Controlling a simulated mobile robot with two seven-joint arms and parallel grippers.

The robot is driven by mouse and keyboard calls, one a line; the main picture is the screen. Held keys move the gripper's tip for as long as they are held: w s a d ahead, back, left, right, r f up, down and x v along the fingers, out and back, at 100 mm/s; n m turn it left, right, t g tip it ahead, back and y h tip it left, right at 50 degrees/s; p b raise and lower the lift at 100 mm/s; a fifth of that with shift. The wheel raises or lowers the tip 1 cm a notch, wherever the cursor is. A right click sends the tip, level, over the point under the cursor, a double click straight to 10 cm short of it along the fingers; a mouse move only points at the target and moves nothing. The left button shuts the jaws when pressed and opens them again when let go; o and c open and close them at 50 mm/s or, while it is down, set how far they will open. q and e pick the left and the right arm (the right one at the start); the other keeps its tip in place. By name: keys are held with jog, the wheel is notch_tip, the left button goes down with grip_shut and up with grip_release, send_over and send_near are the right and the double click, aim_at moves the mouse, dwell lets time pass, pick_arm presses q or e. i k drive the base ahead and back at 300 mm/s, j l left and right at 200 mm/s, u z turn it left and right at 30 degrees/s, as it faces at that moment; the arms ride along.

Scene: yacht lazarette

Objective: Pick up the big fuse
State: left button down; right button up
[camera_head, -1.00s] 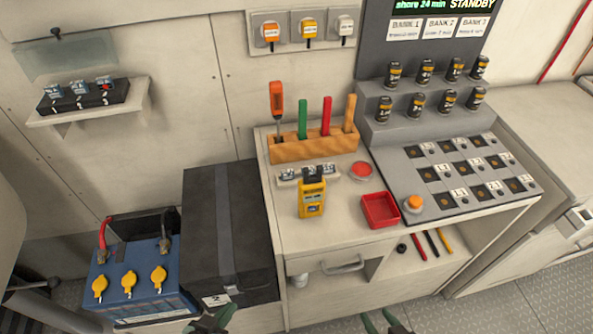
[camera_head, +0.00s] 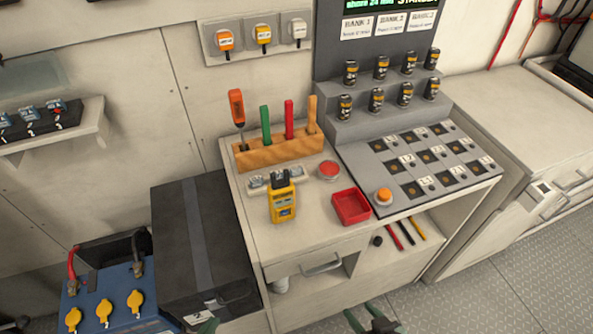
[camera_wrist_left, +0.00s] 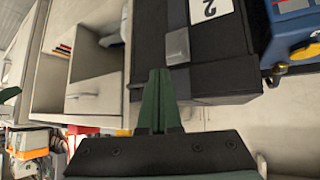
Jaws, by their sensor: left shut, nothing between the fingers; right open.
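No fuse is clearly marked as the big one. Several small silver-grey, fuse-like pieces (camera_head: 256,182) sit in a low strip on the workbench (camera_head: 300,230), partly hidden behind a yellow meter (camera_head: 283,204). Similar pieces (camera_head: 30,113) sit on a black block (camera_head: 38,125) on the left wall shelf. My right gripper (camera_head: 374,319) is open and empty, low in front of the bench.
A black lidded box (camera_head: 172,240) and a blue battery (camera_head: 120,318) stand left of the bench. A wooden tool rack (camera_head: 283,153), red tray (camera_head: 350,207), red button (camera_head: 328,170) and stepped stand with several black cylinders (camera_head: 376,99) crowd the bench. Floor (camera_head: 485,270) shows at right.

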aim_at(56, 106)
jog(key=k+j+z, duration=0.25)
jog(key=j, duration=0.25)
jog(key=k+j+z, duration=0.25)
jog(key=k+j, duration=0.1)
jog(key=j, duration=0.05)
